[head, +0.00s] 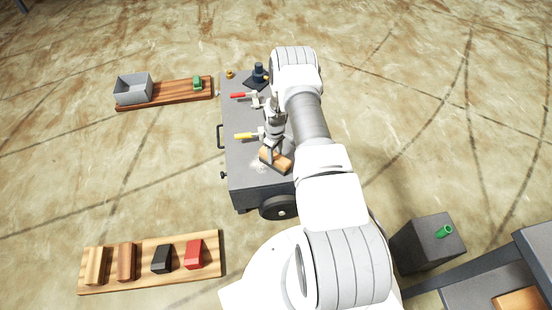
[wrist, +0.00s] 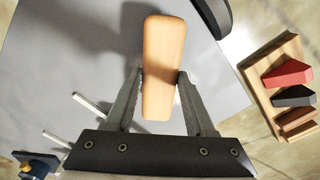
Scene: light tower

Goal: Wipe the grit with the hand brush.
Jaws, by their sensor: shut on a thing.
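The hand brush (head: 280,162) has a wooden back and is low over the near part of the grey cart top (head: 240,177). My gripper (head: 271,146) is shut on it from above. In the wrist view my gripper's two fingers (wrist: 157,82) press on both sides of the brush's wooden back (wrist: 164,45). The grit (head: 262,168) shows as pale specks on the cart top, just beside the brush's left end. The brush and gripper hide part of that patch. The bristles are mostly hidden, and I cannot tell whether they touch the top.
Clamps with a red handle (head: 238,95) and a yellow handle (head: 244,135) stand on the cart beyond the brush. A dark blue fixture (head: 259,73) is at the far end. A wooden board (head: 211,240) with several blocks lies at lower left. A grey bin (head: 133,90) is at upper left.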

